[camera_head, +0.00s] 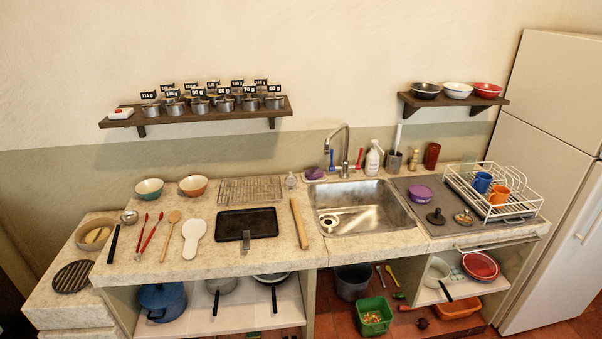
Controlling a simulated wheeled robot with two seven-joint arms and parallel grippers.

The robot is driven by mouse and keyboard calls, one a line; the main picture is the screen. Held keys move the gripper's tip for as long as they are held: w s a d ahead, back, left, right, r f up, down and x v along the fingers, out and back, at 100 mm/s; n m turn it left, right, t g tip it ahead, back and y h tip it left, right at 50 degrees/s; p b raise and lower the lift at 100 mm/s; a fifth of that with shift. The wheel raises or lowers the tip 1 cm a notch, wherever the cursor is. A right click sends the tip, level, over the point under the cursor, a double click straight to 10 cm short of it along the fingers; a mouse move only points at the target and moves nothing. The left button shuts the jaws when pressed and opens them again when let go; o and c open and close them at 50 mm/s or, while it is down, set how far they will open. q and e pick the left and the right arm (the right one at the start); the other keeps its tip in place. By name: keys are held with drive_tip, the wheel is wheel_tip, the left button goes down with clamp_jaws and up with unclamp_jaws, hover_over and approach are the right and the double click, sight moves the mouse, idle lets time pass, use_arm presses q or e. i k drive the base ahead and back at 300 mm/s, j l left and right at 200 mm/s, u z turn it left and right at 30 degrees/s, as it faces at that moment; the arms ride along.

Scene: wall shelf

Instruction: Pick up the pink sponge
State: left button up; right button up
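I see no clearly pink sponge. A small purple, rounded item (314,173) lies on the counter at the back left corner of the sink; it may be the sponge, but it is too small to tell. Another purple, round, flat-topped item (420,194) sits on the grey drainboard right of the sink. Neither of my grippers is in view.
The metal sink (372,217) has a tall tap (345,150) behind it. A white bottle (374,158) stands behind the basin. A white dish rack (515,205) with cups is at right. A rolling pin (299,223) and black tray (246,223) lie left of the sink.

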sight(316, 172)
drive_tip(key=i+l+u, duration=0.15)
drive_tip(key=u, duration=0.3)
drive_tip(key=i+l+u, duration=0.25)
drive_tip(key=u, duration=0.2)
drive_tip(key=i+l+u, duration=0.25)
drive_tip(key=u, duration=0.2)
